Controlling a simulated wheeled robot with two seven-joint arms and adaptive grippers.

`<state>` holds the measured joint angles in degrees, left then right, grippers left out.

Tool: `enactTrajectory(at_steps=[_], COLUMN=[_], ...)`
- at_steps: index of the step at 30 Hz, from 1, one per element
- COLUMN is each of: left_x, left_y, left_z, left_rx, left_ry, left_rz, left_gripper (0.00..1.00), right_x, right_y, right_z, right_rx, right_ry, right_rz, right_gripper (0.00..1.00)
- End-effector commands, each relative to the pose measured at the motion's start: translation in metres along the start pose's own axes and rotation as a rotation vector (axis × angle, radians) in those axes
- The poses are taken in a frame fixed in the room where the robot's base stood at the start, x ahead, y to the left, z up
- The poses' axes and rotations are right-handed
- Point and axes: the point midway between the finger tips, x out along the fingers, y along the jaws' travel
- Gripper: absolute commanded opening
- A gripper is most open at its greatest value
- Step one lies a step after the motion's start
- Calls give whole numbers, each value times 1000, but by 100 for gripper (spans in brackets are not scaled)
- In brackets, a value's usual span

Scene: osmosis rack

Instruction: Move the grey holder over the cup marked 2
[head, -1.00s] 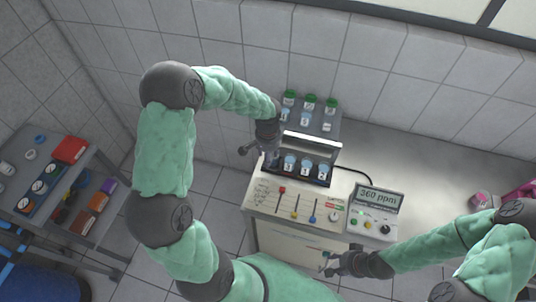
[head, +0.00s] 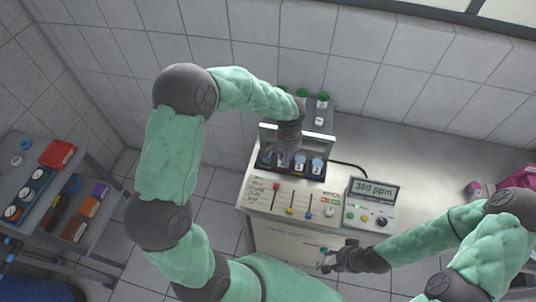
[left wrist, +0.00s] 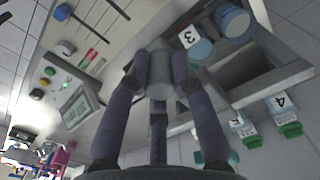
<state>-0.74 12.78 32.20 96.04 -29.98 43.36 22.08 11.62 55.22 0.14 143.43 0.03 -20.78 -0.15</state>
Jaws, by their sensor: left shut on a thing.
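My left gripper (head: 284,160) is over the middle of the black cup tray (head: 288,172). In the left wrist view a cup marked 3 (left wrist: 200,48) is beside the holder, with another cup (left wrist: 233,20) beyond. I cannot read the 2 mark. My right gripper (head: 328,262) is open and empty, before the cabinet.
Green-capped bottles (head: 322,101) stand on a grey rack behind the tray. In front are coloured sliders (head: 290,210) and a meter reading 360 ppm (head: 374,189). A side shelf with coloured boxes (head: 58,154) is at the left.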

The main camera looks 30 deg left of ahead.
Motion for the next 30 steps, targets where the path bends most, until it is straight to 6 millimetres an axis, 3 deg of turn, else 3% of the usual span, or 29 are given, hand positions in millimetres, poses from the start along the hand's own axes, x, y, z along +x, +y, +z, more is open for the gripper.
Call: enactTrajectory(at_steps=[1, 6, 12, 18, 30], left_x=[2, 1, 1, 0, -1], left_y=[18, 61, 98, 116, 121], left_z=[-5, -17, -27, -32, -33], left_rx=[8, 6, 3, 0, 0], left_ry=[3, 3, 2, 2, 4], left_rz=[1, 1, 1, 1, 4], left_gripper=[0, 0, 0, 0, 0], right_x=[5, 12, 16, 17, 17], right_y=[2, 4, 6, 6, 6], right_z=[0, 0, -1, -1, -1], right_rx=[0, 0, 0, 0, 0], right_ry=[0, 0, 0, 0, 0], right_rz=[0, 0, 0, 0, 0], right_gripper=[40, 40, 40, 40, 40])
